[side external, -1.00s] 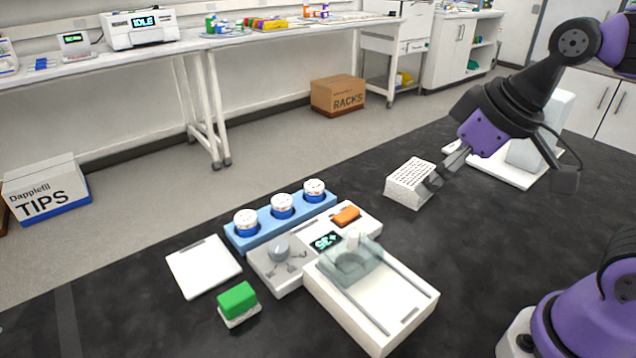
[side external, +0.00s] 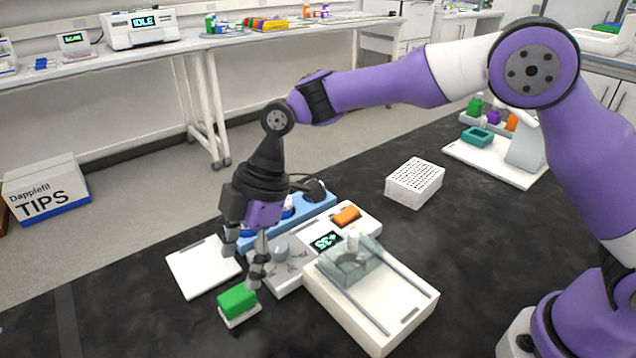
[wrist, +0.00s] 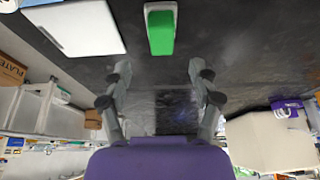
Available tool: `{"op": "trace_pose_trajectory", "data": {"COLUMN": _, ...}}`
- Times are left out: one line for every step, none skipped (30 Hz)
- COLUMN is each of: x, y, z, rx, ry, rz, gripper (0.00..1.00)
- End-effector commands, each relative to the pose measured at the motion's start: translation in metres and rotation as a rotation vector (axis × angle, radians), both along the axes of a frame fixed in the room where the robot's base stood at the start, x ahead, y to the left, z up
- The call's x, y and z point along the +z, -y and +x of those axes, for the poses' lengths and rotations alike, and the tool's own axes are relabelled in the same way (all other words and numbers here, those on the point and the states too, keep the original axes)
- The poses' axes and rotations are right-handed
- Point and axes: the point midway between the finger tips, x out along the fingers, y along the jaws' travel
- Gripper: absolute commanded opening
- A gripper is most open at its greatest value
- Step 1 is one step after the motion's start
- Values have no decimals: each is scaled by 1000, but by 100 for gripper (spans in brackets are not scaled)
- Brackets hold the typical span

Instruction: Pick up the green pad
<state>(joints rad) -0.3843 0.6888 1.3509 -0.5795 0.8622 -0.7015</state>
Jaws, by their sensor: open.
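The green pad (side external: 237,300) sits on a white base on the black bench, near the front left. It also shows in the wrist view (wrist: 161,33), at the top centre. My gripper (side external: 243,264) points down, just above and behind the pad in the side view. In the wrist view my gripper's two fingers (wrist: 160,75) are spread apart with nothing between them. The pad lies beyond the fingertips there, apart from them.
A white flat plate (side external: 203,267) lies left of the pad. A white device (side external: 370,312) with a clear cover stands to the right. A blue rack (side external: 318,210) with jars is behind, partly hidden by my gripper. A white tip box (side external: 414,183) stands farther back. Bare bench lies in front.

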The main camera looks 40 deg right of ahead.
Motion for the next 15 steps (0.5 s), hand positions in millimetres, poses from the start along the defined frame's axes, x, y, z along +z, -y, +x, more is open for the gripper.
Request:
{"op": "trace_pose_trajectory", "data": {"x": -7, "y": -3, "z": -1, "rx": 1, "ry": -3, "rz": -1, "gripper": 71}}
{"op": "trace_pose_trajectory", "data": {"x": -9, "y": -4, "z": -1, "rx": 0, "ry": -2, "rz": -1, "gripper": 71}}
{"op": "trace_pose_trajectory", "data": {"x": -12, "y": -5, "z": -1, "rx": -1, "ry": -2, "rz": -1, "gripper": 71}}
{"op": "trace_pose_trajectory", "data": {"x": -14, "y": -5, "z": -1, "rx": -2, "ry": -2, "rz": -2, "gripper": 71}}
{"op": "trace_pose_trajectory", "data": {"x": -17, "y": -6, "z": -1, "rx": -2, "ry": -2, "rz": -2, "gripper": 71}}
{"op": "trace_pose_trajectory", "data": {"x": -21, "y": -7, "z": -1, "rx": -1, "ry": -3, "rz": -2, "gripper": 71}}
{"op": "trace_pose_trajectory", "data": {"x": -24, "y": -8, "z": -2, "rx": -1, "ry": -3, "rz": -2, "gripper": 71}}
{"op": "trace_pose_trajectory", "data": {"x": -29, "y": -10, "z": -2, "rx": -1, "ry": -4, "rz": -3, "gripper": 71}}
{"op": "trace_pose_trajectory", "data": {"x": -36, "y": -12, "z": -3, "rx": -2, "ry": -5, "rz": -3, "gripper": 71}}
{"op": "trace_pose_trajectory", "data": {"x": -41, "y": -13, "z": -4, "rx": -1, "ry": -5, "rz": -3, "gripper": 71}}
{"op": "trace_pose_trajectory", "data": {"x": -46, "y": -15, "z": -4, "rx": -2, "ry": -4, "rz": -3, "gripper": 71}}
{"op": "trace_pose_trajectory", "data": {"x": -51, "y": -17, "z": -3, "rx": -2, "ry": -3, "rz": -3, "gripper": 71}}
{"op": "trace_pose_trajectory", "data": {"x": -55, "y": -19, "z": -3, "rx": -2, "ry": -3, "rz": -3, "gripper": 71}}
{"op": "trace_pose_trajectory", "data": {"x": -58, "y": -20, "z": -3, "rx": -2, "ry": -3, "rz": -2, "gripper": 71}}
{"op": "trace_pose_trajectory", "data": {"x": -60, "y": -21, "z": -3, "rx": -2, "ry": -1, "rz": -1, "gripper": 71}}
